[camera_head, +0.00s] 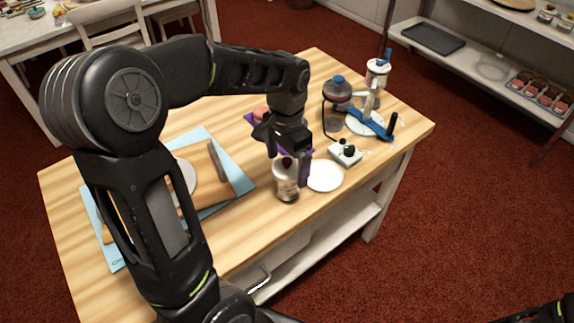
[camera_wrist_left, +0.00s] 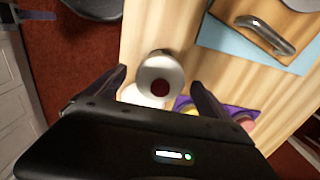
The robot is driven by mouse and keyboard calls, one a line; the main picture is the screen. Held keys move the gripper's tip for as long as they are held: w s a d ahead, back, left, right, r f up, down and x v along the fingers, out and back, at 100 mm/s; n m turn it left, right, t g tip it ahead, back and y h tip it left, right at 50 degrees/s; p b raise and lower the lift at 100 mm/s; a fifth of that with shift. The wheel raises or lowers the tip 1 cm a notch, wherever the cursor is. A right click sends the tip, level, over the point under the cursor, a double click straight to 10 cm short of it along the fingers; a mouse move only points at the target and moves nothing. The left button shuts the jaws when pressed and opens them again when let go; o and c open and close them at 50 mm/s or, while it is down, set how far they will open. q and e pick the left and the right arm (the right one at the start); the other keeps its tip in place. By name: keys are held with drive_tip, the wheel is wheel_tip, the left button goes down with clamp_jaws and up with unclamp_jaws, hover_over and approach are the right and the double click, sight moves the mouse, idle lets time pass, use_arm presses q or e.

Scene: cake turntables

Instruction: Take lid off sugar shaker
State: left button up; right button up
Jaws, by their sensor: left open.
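The sugar shaker (camera_head: 286,190) stands upright near the front edge of the wooden table. Its pale round lid with a dark red knob sits on top and shows from above in the left wrist view (camera_wrist_left: 152,70). My left gripper (camera_head: 288,162) points down at the shaker's top, with its fingers apart on either side of the lid. In the left wrist view the lid lies between the two fingertips, and I see no clear contact. My gripper hides part of the lid in the head view.
A white plate (camera_head: 325,177) lies right beside the shaker. A small white box with a black knob (camera_head: 345,153) and a blue-based stand (camera_head: 371,126) are farther right. A cutting board (camera_head: 205,190) on a light blue mat (camera_head: 240,183) lies left. A purple mat (camera_wrist_left: 182,101) lies behind.

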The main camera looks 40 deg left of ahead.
sight(287, 160)
idle(0.4)
use_arm(q)
drive_tip(key=c, duration=1.4)
wheel_tip(287, 160, up, 10)
drive_tip(key=shift+r, duration=0.1)
idle(0.5)
